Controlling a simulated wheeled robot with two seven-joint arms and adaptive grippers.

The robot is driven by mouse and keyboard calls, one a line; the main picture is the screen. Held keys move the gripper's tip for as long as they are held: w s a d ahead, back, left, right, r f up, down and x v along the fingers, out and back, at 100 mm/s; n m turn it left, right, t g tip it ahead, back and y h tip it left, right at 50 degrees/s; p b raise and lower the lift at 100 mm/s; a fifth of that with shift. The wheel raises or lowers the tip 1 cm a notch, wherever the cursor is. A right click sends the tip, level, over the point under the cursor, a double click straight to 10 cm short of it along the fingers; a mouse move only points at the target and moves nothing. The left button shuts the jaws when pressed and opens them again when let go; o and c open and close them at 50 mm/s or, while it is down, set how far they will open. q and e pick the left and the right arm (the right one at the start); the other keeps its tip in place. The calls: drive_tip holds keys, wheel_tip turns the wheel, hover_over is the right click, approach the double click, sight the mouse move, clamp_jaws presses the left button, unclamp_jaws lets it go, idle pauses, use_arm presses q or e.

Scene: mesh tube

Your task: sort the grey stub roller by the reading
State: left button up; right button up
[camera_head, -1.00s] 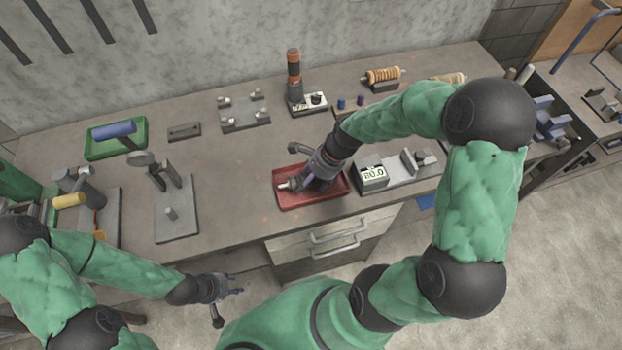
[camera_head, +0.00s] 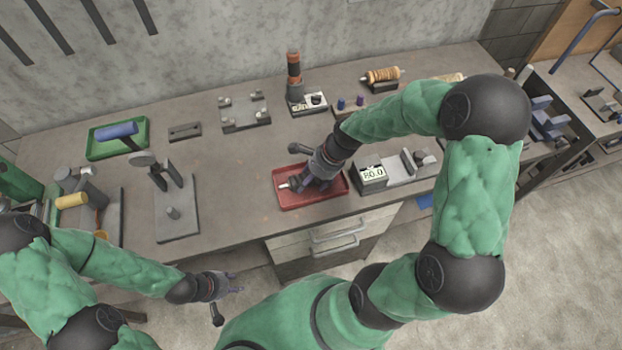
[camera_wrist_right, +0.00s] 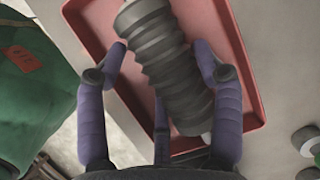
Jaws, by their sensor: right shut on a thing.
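The grey stub roller (camera_wrist_right: 160,60) is dark grey and ribbed, with a pale stub end showing in the right wrist view. My right gripper (camera_wrist_right: 159,52) is shut on it, its purple-padded fingers on both sides. The roller is in or just above the red tray (camera_wrist_right: 245,85); I cannot tell whether it touches the floor. In the head view, my right gripper (camera_head: 303,182) is over the red tray (camera_head: 312,206) and mostly hides the roller. The gauge display (camera_head: 373,173) stands right of the tray and seems to read 80.0. My left gripper (camera_head: 232,288) is open and empty, off the table's front edge.
A green tray (camera_head: 97,153) is at the back left. A grey stand (camera_head: 176,220) is left of the red tray. A device with an orange-topped column (camera_head: 294,75) and a spool (camera_head: 381,76) are at the back. The table between the stand and red tray is clear.

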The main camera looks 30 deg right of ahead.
drive_tip(key=o, duration=1.5)
drive_tip(key=shift+o, duration=0.2)
drive_tip(key=shift+r, duration=0.1)
drive_tip(key=w+a+r+p+v, duration=0.1)
drive_tip(key=p+v, duration=0.6)
drive_tip(key=v, duration=1.1)
drive_tip(key=shift+a, duration=0.45)
